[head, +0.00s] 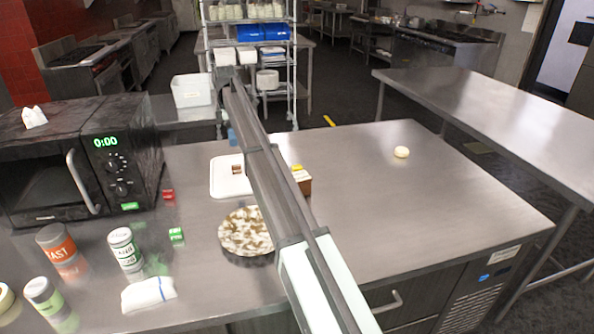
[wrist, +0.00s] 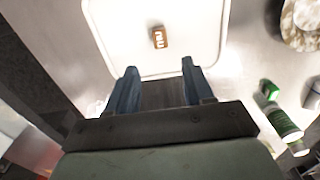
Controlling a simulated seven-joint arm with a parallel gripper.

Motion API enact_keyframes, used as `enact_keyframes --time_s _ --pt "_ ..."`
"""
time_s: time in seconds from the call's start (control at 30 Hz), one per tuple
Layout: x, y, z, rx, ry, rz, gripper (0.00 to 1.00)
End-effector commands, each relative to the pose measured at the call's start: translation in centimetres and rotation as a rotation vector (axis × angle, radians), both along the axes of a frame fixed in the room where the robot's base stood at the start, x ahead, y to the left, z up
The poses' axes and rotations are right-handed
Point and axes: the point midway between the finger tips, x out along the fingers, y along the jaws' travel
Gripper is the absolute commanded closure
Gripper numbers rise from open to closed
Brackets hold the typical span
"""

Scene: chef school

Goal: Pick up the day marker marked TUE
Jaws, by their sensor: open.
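A small brown-orange marker block (wrist: 158,38) with white lettering lies on a white board in the wrist view. Its lettering is too blurred to read surely as TUE. In the head view a small brown block (head: 237,169) shows on the white board (head: 221,186), partly beside my arm. My gripper (wrist: 158,72) is open and empty, its two blue fingers apart, with the block ahead of the gap between them. Other small blocks are a red one (head: 168,195), a green one (head: 176,235) and another green one (head: 130,206) by the microwave; their lettering is unreadable.
The microwave (head: 85,155), several cans (head: 125,249) and a folded white cloth (head: 148,293) are at left. The counter's right side is mostly clear.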

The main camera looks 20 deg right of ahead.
Motion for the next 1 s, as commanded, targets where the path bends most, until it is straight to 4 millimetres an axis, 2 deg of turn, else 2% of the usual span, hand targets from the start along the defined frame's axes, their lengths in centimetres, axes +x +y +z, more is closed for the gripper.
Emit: enact_keyframes --time_s 0.27,0.33,0.53,0.63,0.77,1.0 --pt "0.0 0.0 0.0 0.0 0.0 0.0 0.48" --pt "0.0 0.0 0.0 0.0 0.0 0.0 0.43" --pt "0.0 0.0 0.0 0.0 0.0 0.0 0.43" --pt "0.1 -0.8 0.0 0.0 0.0 -0.009 0.43" --pt "0.5 -4.4 0.1 0.0 -0.001 -0.047 0.43" --pt "0.3 -12.3 0.3 0.0 -0.005 -0.132 0.43"
